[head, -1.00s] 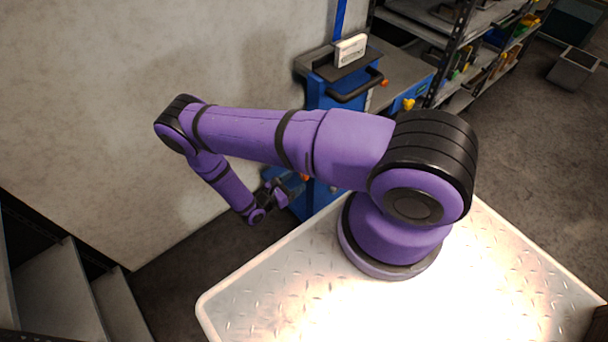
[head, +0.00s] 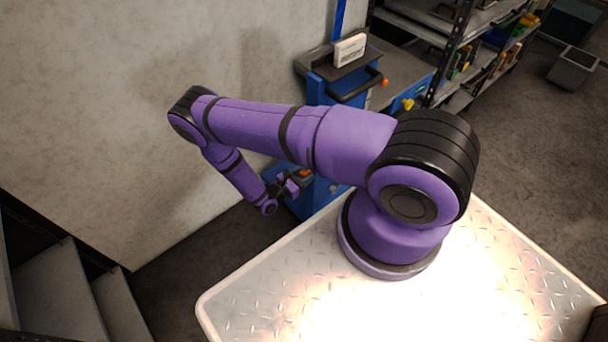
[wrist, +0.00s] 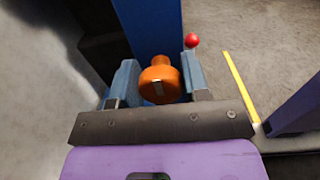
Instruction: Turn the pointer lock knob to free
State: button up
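An orange knob (wrist: 160,80) with a small white mark on its face shows in the wrist view, on a blue upright (wrist: 152,22). My gripper (wrist: 159,78) has its two blue-grey fingers apart, one on each side of the knob in the picture. Whether either finger touches the knob cannot be told. In the head view my gripper (head: 294,182) is low beside the blue machine (head: 318,200), with the orange knob (head: 306,173) just at its fingertips. The knob's pointer position is not clear.
A red ball (wrist: 192,40) sits just beyond the right finger in the wrist view. A yellow floor line (wrist: 240,85) runs to the right. The pale wall (head: 90,110) is at the left, with grey steps (head: 65,295) below. Shelves (head: 440,40) stand behind.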

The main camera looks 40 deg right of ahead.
jog(key=shift+n, duration=0.3)
jog(key=n, duration=0.3)
jog(key=shift+w+n, duration=0.1)
jog(key=shift+n, duration=0.3)
jog(key=n, duration=0.4)
jog(key=shift+f, duration=0.1)
jog(key=n, duration=0.5)
jog(key=shift+w+a, duration=0.1)
jog(key=shift+f+n, duration=0.1)
jog(key=shift+n, duration=2.1)
jog(key=o, duration=0.9)
jog(key=shift+c, duration=0.2)
